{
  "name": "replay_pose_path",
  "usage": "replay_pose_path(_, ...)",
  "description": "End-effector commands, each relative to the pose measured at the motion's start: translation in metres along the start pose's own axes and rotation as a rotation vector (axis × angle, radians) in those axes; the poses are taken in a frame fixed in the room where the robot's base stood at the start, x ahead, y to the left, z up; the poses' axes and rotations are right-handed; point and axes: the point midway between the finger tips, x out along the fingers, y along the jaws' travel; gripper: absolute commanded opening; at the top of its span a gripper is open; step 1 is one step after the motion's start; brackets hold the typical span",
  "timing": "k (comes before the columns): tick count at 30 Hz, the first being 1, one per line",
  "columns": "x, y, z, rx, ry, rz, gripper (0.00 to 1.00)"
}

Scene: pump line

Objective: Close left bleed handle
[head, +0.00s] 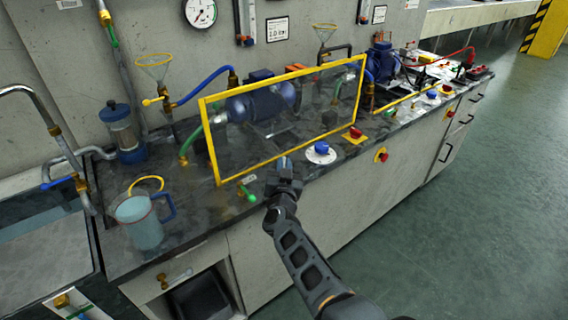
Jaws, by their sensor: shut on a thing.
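A small yellow handle (153,101) sticks out to the left from the brass valve (168,106) below the left wire funnel (154,62). It may be the left bleed handle. My gripper (285,168) is far to the right of it, at the lower edge of a clear guard with a yellow frame (209,141). It is shut on a small grey-blue piece (284,161) there, which looks like a grip on the guard. My fingers partly hide this piece. A blue pump (262,104) stands behind the guard.
A clear jug (142,224) and a blue-capped filter (125,133) stand on the left of the bench. A green handle (248,194) and a blue knob (321,149) lie near my gripper. The floor (450,220) at right is clear.

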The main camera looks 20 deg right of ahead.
Motion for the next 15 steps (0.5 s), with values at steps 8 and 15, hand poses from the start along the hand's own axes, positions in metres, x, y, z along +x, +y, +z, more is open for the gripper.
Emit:
replay_pose_path(8, 0.0, 0.0004, 0.0007, 0.0, -0.001, 0.002, 0.0)
replay_pose_path(15, 0.0, 0.0004, 0.0006, 0.0, -0.001, 0.002, 0.28)
